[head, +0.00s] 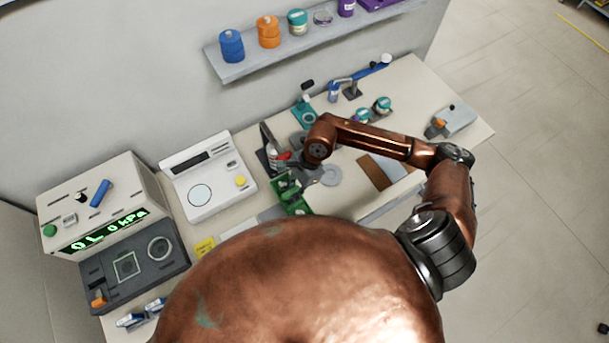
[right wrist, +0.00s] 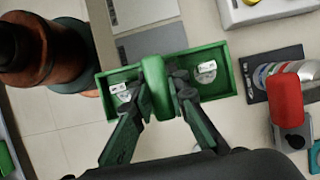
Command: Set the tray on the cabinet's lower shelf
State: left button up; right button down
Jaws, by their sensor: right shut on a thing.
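The green tray (right wrist: 221,91) has two open compartments, each with a small white piece in it. My right gripper (right wrist: 162,92) is shut on the tray's raised green middle grip, one finger on each side. In the head view the tray (head: 294,205) shows partly below my right gripper (head: 292,184), near the bench's front side. My own body hides what lies below it there. I cannot tell from these views how high the tray is held. No cabinet or lower shelf can be made out. My left gripper is not in view.
A white scale (head: 207,178) and a pressure device (head: 110,209) stand left on the bench. A dark stand with a red part (right wrist: 287,111) is close right of the tray. A wall shelf (head: 262,60) holds several jars. A brown-and-blue panel (head: 372,173) lies right.

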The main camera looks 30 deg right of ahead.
jog(key=w+d+f+p, duration=0.1)
jog(key=w+d+f, duration=0.1)
jog(key=d+f, duration=0.1)
jog(key=w+d+f+p, duration=0.2)
jog(key=d+f, duration=0.1)
jog(key=f, duration=0.1)
jog(key=w+d+f+p, duration=0.1)
jog(key=w+d+f, duration=0.1)
jog(key=d+f, duration=0.2)
jog(key=shift+w+f, duration=0.2)
jog(key=shift+w, duration=0.05)
jog(key=shift+d+f, duration=0.1)
jog(key=shift+f, duration=0.25)
jog(key=shift+f, duration=0.1)
jog(key=c, duration=1.9)
grip_release()
